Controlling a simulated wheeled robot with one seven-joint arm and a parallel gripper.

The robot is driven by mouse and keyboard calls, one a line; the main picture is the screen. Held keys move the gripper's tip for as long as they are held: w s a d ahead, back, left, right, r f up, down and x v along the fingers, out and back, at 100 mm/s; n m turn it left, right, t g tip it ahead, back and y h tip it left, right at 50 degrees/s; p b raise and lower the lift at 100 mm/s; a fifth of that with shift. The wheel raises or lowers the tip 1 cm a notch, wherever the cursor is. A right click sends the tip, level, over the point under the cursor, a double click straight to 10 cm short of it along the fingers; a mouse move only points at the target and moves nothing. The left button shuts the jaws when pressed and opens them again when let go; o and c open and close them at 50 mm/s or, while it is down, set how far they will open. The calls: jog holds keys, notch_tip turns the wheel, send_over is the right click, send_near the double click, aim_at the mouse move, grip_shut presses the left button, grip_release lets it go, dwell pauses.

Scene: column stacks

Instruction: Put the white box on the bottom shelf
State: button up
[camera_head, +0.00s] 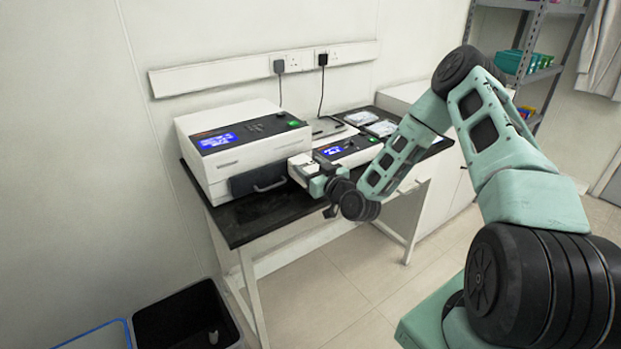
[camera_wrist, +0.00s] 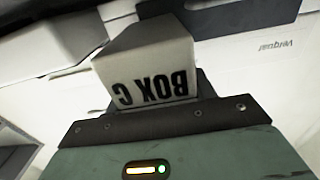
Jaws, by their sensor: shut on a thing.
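The white box (camera_wrist: 148,62) is in my gripper, and its side facing the wrist camera reads "BOX C" upside down. In the head view the white box (camera_head: 303,163) is small and partly hidden by my gripper (camera_head: 318,177). My gripper is shut on it in front of the machines on the black-topped table (camera_head: 262,214). The fingertips are mostly hidden behind the box in the wrist view. A grey metal shelf unit (camera_head: 541,14) stands at the back right; its lower part is hidden behind my arm.
A large white machine (camera_head: 225,150) and a smaller one (camera_head: 350,147) stand on the table, close to my gripper. Green containers (camera_head: 510,61) sit on a shelf. A black bin (camera_head: 185,318) is on the floor at lower left. Floor before the table is clear.

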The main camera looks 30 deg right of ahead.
jog(key=shift+f, duration=1.85)
jog(key=shift+f, duration=0.2)
jog(key=o, duration=1.2)
jog(key=shift+c, duration=0.2)
jog(key=shift+r, duration=0.15)
